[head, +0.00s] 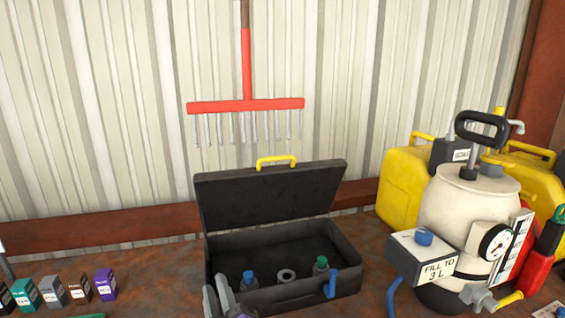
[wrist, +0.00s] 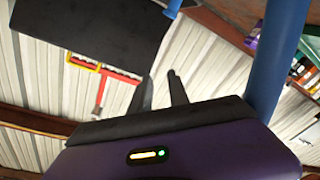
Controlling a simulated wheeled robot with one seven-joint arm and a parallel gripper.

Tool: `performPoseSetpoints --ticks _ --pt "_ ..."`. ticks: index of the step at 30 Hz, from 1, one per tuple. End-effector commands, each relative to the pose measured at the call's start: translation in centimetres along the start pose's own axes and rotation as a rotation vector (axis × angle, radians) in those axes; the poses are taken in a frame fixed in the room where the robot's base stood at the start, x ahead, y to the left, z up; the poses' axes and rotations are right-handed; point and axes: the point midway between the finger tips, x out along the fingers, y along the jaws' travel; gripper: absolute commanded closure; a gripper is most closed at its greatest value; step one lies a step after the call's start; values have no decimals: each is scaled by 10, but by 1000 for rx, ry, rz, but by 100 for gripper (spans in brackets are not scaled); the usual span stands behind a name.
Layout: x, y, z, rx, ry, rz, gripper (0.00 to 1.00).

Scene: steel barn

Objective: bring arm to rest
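My gripper (head: 222,290) shows at the bottom of the head view, just in front of the left front corner of the open black case (head: 290,298). Only its grey fingers and a bit behind them are in that view. In the wrist view, its two dark fingers (wrist: 162,78) stand apart with wall visible between them. Nothing is held between them. The rest of my arm is hidden below the head view's edge.
The case's lid (head: 270,193) stands raised; blue-capped (head: 249,278) and green-capped (head: 320,265) items sit inside. Small boxes (head: 53,291) line the left. A cream sprayer tank (head: 465,215) and yellow cans (head: 404,188) stand right. A red rake (head: 246,104) hangs behind.

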Motion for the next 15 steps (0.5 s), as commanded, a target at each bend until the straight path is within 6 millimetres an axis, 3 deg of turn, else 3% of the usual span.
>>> performPoseSetpoints --ticks 1,6,15 --pt "-21 -1 18 44 1 -3 78" --pt "-87 3 55 198 28 5 78" --pt "-211 28 100 429 28 66 78"
